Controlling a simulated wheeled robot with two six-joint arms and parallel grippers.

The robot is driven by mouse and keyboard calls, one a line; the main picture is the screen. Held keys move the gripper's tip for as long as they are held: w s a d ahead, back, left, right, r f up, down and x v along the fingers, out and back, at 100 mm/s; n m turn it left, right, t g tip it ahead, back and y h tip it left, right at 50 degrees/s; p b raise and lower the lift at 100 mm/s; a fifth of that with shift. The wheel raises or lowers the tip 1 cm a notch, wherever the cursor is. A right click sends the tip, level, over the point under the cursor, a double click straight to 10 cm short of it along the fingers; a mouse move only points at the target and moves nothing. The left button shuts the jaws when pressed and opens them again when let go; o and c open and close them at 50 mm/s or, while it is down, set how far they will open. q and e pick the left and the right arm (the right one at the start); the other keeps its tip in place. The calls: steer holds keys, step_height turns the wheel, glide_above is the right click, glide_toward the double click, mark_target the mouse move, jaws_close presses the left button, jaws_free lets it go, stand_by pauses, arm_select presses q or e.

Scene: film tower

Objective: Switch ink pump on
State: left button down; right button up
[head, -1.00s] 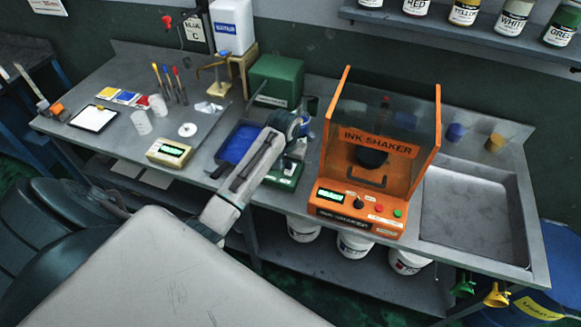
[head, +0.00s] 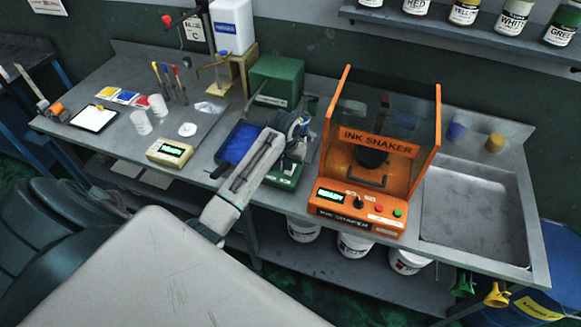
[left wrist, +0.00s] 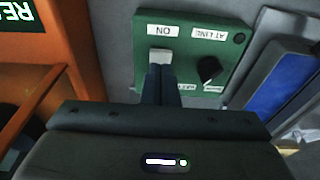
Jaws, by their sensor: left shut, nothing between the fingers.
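A green control panel (left wrist: 190,50) fills the upper middle of the left wrist view. It carries a white label reading ON, a pale switch (left wrist: 160,57) below that label and a black knob (left wrist: 208,70). In the head view this green unit (head: 286,181) is between the blue tray and the orange shaker, partly hidden by my left arm. My left gripper (left wrist: 160,82) is shut and empty, its fingertips right at the pale switch. I cannot tell whether they touch it. In the head view my left gripper (head: 297,150) is over the green unit. My right gripper is out of view.
The orange ink shaker (head: 358,215) stands close on the right. The blue tray (head: 237,145) is close on the left. A green box (head: 276,80) stands behind. A sink (head: 475,215) is at the far right of the bench.

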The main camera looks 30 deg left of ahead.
arm_select(q)
steer(key=shift+f, duration=0.4)
steer(key=shift+f, duration=0.35)
steer(key=shift+r, duration=0.1)
steer(key=shift+r+p, duration=0.6)
steer(key=shift+r, duration=2.85)
steer(key=shift+f, duration=0.1)
